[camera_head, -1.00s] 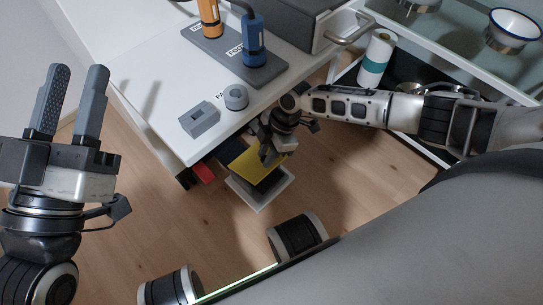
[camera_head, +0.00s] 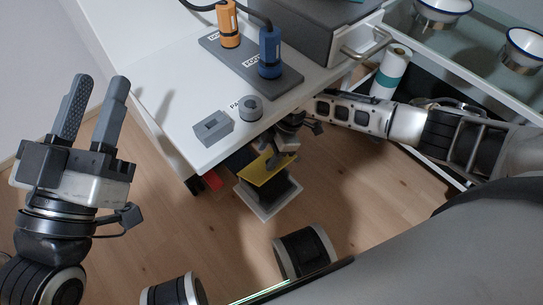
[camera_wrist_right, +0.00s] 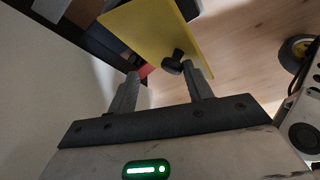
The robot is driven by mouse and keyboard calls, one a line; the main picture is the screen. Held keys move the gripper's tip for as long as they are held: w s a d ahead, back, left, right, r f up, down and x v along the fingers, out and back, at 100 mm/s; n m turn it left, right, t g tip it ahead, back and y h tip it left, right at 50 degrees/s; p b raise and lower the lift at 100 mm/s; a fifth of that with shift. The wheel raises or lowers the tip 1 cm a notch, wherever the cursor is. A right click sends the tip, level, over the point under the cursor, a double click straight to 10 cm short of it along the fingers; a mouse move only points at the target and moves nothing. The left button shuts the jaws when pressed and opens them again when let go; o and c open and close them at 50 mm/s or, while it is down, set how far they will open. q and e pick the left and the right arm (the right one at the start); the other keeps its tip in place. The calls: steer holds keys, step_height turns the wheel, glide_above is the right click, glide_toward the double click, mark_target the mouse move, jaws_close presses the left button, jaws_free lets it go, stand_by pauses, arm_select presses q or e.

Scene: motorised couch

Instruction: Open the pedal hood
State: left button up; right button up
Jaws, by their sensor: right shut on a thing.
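The pedal hood appears to be the yellow panel (camera_head: 258,174), low under the front edge of the white cabinet. It is tilted over a dark box with a pale base (camera_head: 268,209). In the right wrist view the yellow panel (camera_wrist_right: 150,28) carries a black knob (camera_wrist_right: 173,67). My right gripper (camera_head: 287,155) reaches in from the right at the panel. In the wrist view its fingers (camera_wrist_right: 161,74) are around the knob area and shut on it; the exact contact is partly hidden. My left gripper (camera_head: 98,78) is raised at the left, open and empty.
The white cabinet top (camera_head: 165,90) holds a grey block (camera_head: 213,129), a grey ring (camera_head: 249,108) and a plate with orange (camera_head: 229,25) and blue (camera_head: 270,52) plugs. A metal handle (camera_head: 368,45) juts out at its right. A glass shelf with bowls stands further right. Wooden floor (camera_head: 215,235) is open below.

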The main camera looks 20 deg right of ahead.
steer(key=shift+s+d+f, duration=0.15)
steer(key=shift+d, duration=0.2)
arm_select(q)
steer(key=shift+r, duration=0.1)
arm_select(e)
steer(key=shift+d+r+p, duration=0.1)
steer(key=shift+r+p, duration=0.2)
steer(key=p+v, duration=0.1)
steer(key=v, duration=0.2)
arm_select(q)
steer(key=shift+s+d+f+n+g+y+p, duration=0.1)
steer(key=shift+s+f+n+g+y+p, duration=0.1)
steer(key=shift+f+n+g+y, duration=0.4)
steer(key=shift+s+d+f+n+g+y+p, duration=0.15)
steer(key=shift+s+f+n+g+p, duration=0.15)
steer(key=shift+f+n, duration=0.55)
steer(key=shift+s+d+f+n+g+y+p, duration=0.15)
steer(key=shift+f+n+g+y, duration=0.3)
steer(key=shift+f, duration=0.5)
arm_select(e)
steer(key=d, duration=1.1)
steer(key=shift+s+f, duration=0.25)
steer(key=shift+s, duration=0.1)
steer(key=shift+d, duration=0.1)
